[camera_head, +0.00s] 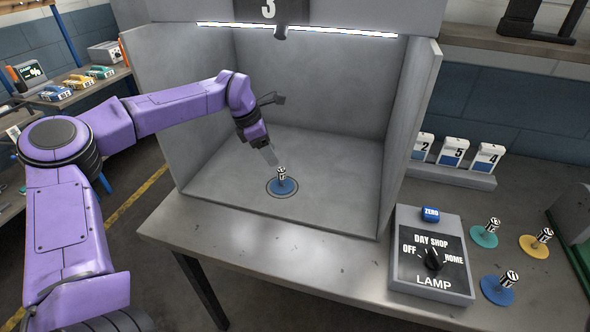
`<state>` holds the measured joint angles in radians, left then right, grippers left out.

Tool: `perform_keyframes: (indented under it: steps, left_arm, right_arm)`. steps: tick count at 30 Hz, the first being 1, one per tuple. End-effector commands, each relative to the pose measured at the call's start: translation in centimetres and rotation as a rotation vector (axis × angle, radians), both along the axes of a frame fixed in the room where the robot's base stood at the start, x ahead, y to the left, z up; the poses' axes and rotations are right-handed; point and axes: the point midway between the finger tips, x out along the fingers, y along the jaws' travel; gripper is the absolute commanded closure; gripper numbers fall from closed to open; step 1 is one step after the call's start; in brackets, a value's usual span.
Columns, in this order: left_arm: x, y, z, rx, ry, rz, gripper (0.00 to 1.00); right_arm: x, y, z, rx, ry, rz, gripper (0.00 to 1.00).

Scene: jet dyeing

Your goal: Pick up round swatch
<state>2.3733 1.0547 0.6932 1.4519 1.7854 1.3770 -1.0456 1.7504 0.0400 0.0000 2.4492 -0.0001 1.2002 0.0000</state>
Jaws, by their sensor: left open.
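A round blue swatch (280,187) with a black-and-white handle lies inside a dark ring on the floor of the grey light booth (330,200). My left gripper (272,157) is just above and slightly left of the swatch's handle, with its fingers pointing down. Its jaws are open. Three more round swatches stand on the table at the right: a teal one (484,238), a yellow one (534,247) and a blue one (497,291). My right gripper is not in view.
The booth walls (408,120) enclose the left gripper at both sides and the back. A lamp control box (432,270) with a knob stands right of the booth. Numbered blocks (452,155) sit on a ledge. A side bench (75,85) is at far left.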

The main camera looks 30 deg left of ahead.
Motion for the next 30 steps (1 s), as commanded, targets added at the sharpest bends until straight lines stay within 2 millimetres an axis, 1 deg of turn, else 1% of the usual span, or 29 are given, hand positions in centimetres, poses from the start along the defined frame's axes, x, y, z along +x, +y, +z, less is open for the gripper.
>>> perform_keyframes:
  steps: [2,3,9,11,14,17,19,22,28,29,30]
  left_arm:
    - [0.0,-0.1,-0.1,-0.011,-0.002,-0.001,0.43]
    - [0.2,-0.3,-0.6,-0.012,-0.003,-0.003,0.43]
    - [1.2,-1.3,-3.9,-0.011,-0.002,-0.004,0.43]
    - [1.3,-1.5,-4.5,-0.012,-0.002,-0.004,0.43]
    - [1.4,-1.7,-5.7,-0.011,0.002,-0.002,0.43]
    - [1.6,-1.8,-7.6,-0.01,0.003,-0.002,0.43]
    - [1.9,-2.1,-8.8,-0.009,0.001,-0.002,0.43]
    - [2.1,-2.3,-9.7,-0.011,-0.002,0.0,0.43]
    - [2.2,-2.3,-9.8,-0.011,-0.004,0.0,0.43]
    - [2.2,-2.3,-9.8,-0.011,-0.004,0.0,0.53]
    - [2.2,-2.3,-9.8,-0.011,-0.004,0.0,0.66]
  right_arm:
    - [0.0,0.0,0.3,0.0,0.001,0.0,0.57]
    - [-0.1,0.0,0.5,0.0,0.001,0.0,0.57]
    - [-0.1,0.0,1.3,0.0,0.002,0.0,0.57]
    - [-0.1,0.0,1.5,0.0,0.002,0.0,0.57]
    - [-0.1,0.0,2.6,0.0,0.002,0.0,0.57]
    - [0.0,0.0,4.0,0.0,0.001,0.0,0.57]
    - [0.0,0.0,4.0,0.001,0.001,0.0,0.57]
    - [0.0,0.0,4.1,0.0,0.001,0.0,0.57]
    - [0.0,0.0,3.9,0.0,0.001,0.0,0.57]
    - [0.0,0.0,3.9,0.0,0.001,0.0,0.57]
    - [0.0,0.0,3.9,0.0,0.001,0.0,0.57]
